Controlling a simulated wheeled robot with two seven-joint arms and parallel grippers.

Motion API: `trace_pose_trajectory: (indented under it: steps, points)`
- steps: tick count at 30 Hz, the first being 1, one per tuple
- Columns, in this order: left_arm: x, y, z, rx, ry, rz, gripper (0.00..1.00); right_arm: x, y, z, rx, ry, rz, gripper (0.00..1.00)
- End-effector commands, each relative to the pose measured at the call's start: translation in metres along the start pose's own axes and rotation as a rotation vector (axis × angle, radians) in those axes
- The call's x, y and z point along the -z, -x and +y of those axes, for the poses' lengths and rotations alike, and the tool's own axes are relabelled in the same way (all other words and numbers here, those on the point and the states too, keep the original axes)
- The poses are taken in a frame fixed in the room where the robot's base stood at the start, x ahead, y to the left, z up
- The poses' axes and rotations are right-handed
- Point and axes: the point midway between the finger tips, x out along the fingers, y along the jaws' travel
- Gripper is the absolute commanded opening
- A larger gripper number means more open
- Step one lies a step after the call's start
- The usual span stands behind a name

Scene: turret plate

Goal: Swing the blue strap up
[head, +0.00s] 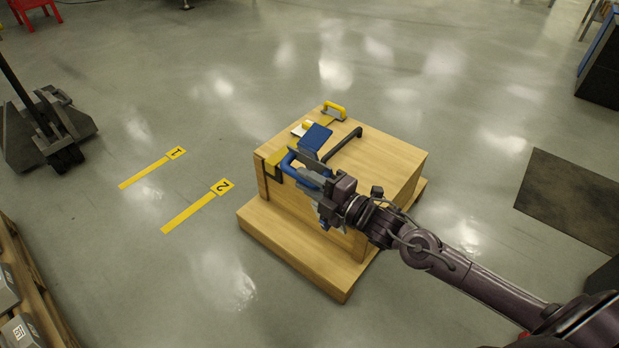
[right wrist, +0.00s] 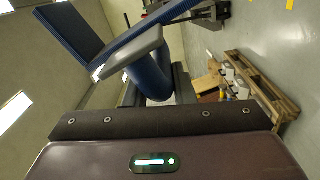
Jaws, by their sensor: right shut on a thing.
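The blue strap (head: 289,163) is a curved blue bar at the front left of a wooden block's top. A flat blue plate (head: 316,136) stands tilted just behind it. My right gripper (head: 308,170) is shut on the blue strap, and its jaws and wrist hide part of the strap. In the right wrist view the blue strap (right wrist: 151,78) rises close in front of the gripper, beside a grey finger (right wrist: 132,52). A ribbed blue plate (right wrist: 70,35) shows at the upper left there. My left gripper is not in view.
The wooden block (head: 385,160) stands on a wider wooden base (head: 290,246). A black bar (head: 343,143) and a yellow handle (head: 333,110) are on its top. Yellow floor strips (head: 195,207) lie to the left. A pallet (right wrist: 262,85) shows in the right wrist view. Open floor surrounds the block.

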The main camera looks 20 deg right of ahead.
Motion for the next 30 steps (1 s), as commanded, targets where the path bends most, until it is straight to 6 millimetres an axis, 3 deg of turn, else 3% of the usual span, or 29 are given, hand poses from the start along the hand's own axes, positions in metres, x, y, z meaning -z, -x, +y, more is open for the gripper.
trace_pose_trajectory:
  steps: [5, 6, 9, 20, 25, 30]
  points:
    - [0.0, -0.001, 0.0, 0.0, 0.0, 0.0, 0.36, -0.002, 0.001, -0.007, 0.014, -0.007, -0.006, 0.0]
    - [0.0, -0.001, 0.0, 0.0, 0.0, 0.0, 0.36, -0.002, 0.001, -0.007, 0.015, -0.007, -0.006, 0.27]
    - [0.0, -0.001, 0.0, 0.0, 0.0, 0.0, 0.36, -0.003, 0.001, -0.006, 0.013, -0.005, -0.006, 0.4]
    - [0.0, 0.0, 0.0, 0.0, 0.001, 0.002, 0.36, -0.002, 0.007, -0.004, 0.009, -0.003, -0.005, 0.41]
    - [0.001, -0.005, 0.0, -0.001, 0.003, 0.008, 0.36, -0.001, 0.029, -0.004, 0.013, -0.004, -0.004, 0.41]
    - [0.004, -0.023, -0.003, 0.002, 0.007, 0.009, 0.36, -0.002, 0.054, -0.004, 0.014, -0.004, -0.005, 0.41]
